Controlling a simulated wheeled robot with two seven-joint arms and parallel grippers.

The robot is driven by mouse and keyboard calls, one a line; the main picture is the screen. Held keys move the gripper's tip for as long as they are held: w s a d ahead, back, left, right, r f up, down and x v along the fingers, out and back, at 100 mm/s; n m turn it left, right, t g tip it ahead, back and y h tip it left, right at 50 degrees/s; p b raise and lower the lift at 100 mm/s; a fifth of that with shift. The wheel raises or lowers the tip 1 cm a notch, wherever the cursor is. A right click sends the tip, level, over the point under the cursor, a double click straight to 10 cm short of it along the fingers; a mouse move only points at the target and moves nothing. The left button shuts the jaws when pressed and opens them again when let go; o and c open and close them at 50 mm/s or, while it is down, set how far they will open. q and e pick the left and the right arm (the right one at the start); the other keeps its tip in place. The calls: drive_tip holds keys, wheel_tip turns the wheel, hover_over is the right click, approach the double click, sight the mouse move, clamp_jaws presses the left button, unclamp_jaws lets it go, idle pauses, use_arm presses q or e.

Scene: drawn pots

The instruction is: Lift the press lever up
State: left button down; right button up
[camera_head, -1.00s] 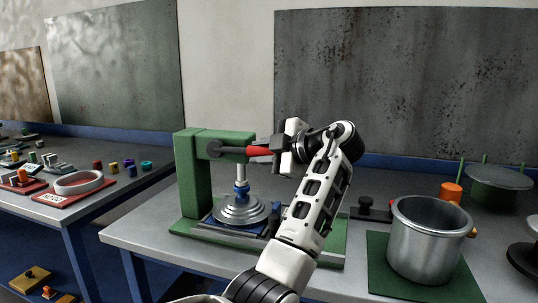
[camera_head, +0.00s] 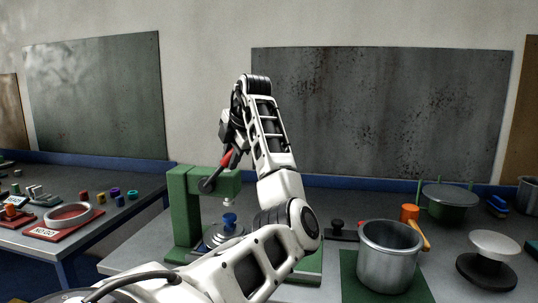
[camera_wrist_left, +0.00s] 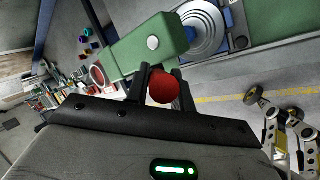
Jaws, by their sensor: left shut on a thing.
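The green press (camera_head: 183,212) stands on the table left of centre in the head view. Its lever has a red handle (camera_head: 228,158) and slopes steeply up from the pivot to the upper right. My left gripper (camera_head: 230,149) is shut on the red handle, above the press head. In the left wrist view the red handle end (camera_wrist_left: 164,88) sits between the two dark fingers, beside the green press head (camera_wrist_left: 155,42). The press ram is raised, apart from the blue-knobbed silver lid (camera_head: 228,229) below. My arm partly hides the press base. My right gripper is not seen.
A silver pot (camera_head: 388,258) stands on a green mat right of the press, with an orange-handled tool behind it. A green lidded pot (camera_head: 449,200) is farther back. A side table (camera_head: 22,240) on the left holds small parts. Wall panels are behind.

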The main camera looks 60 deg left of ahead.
use_arm(q)
drive_tip(key=shift+s+a+r+t+h+p, duration=0.6)
drive_tip(key=shift+h+p, duration=0.1)
drive_tip(key=shift+p, duration=0.25)
drive_tip(key=c, duration=1.2)
unclamp_jaws()
drive_tip(key=shift+d+r, duration=0.25)
drive_tip(key=shift+r, duration=0.25)
drive_tip(key=v, duration=1.5)
drive_tip(key=shift+a, duration=0.1)
